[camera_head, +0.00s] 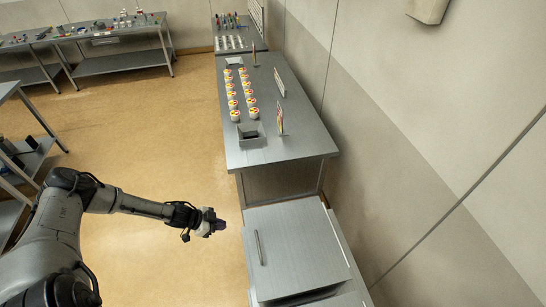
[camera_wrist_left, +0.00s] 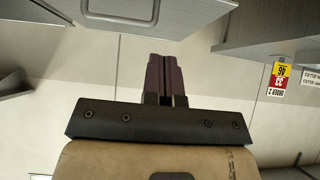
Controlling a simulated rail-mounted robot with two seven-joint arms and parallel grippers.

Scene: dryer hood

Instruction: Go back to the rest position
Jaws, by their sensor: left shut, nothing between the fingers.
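My left gripper (camera_head: 216,224) is at the end of my left arm, which reaches in from the lower left in the head view. It is over the tan floor, to the left of the grey metal cabinet (camera_head: 310,255) and apart from it. In the left wrist view the two dark purplish fingers of the left gripper (camera_wrist_left: 167,75) are together with nothing between them. My right gripper does not show in either view.
The cabinet has a bar handle (camera_head: 259,248). Beyond it stands a long grey table (camera_head: 275,150) with rows of small red-and-yellow-topped containers (camera_head: 241,95) and a grey bin (camera_head: 250,133). More workbenches (camera_head: 118,62) are at the back left. The middle floor (camera_head: 150,130) is clear.

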